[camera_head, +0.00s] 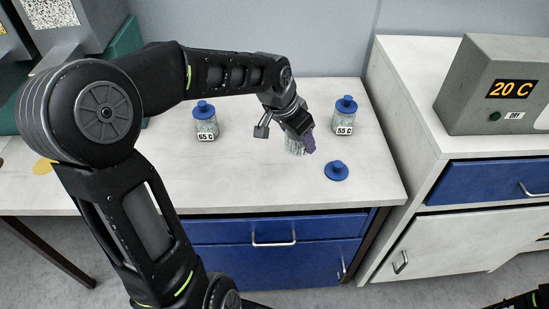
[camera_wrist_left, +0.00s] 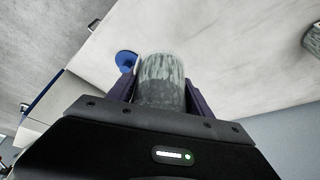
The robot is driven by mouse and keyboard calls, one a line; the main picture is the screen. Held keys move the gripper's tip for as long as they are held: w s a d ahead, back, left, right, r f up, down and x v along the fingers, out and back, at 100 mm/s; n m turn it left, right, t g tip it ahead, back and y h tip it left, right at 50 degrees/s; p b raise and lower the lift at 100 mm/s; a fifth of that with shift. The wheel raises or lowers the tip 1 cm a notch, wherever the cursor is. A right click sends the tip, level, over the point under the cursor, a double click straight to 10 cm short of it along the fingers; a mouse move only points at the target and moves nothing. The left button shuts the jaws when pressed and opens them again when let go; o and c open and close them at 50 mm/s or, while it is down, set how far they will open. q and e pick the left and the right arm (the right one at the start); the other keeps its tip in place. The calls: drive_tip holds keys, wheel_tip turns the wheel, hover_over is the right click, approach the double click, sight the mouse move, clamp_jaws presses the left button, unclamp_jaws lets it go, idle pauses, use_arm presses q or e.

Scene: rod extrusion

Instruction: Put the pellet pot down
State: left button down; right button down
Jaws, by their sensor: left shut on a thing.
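The pellet pot (camera_head: 294,147) is a clear, lidless pot of grey-green pellets at the middle of the bench, partly hidden by my left gripper (camera_head: 302,143). The gripper is shut on it. In the left wrist view, the pot (camera_wrist_left: 162,80) sits between the two purple fingers. I cannot tell whether its base touches the bench. A blue lid (camera_head: 337,171) lies on the bench to the right of the pot; it also shows in the left wrist view (camera_wrist_left: 125,59).
A blue-lidded pot marked 65 C (camera_head: 205,122) stands to the left, and one marked 55 C (camera_head: 345,118) to the right, behind the loose lid. A grey box showing 20 C (camera_head: 495,85) stands on the right cabinet. The bench (camera_head: 260,190) is clear in front.

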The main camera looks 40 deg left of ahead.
use_arm(q)
drive_tip(key=s+a+m+h+b, duration=0.1)
drive_tip(key=s+a+m, duration=0.1)
drive_tip(key=a, duration=0.5)
drive_tip(key=shift+s+a+r+m+b, duration=0.2)
drive_tip(key=shift+s+a+m+b, duration=0.15)
drive_tip(key=shift+m, duration=0.25)
hover_over(273, 164)
drive_tip(key=s, duration=0.1)
drive_tip(key=shift+s+a+f, duration=0.1)
drive_tip(key=shift+a+f, duration=0.1)
drive_tip(key=shift+f, duration=1.4)
drive_tip(key=shift+a+f, duration=0.2)
drive_tip(key=shift+f, duration=1.35)
drive_tip(key=shift+f, duration=1.9)
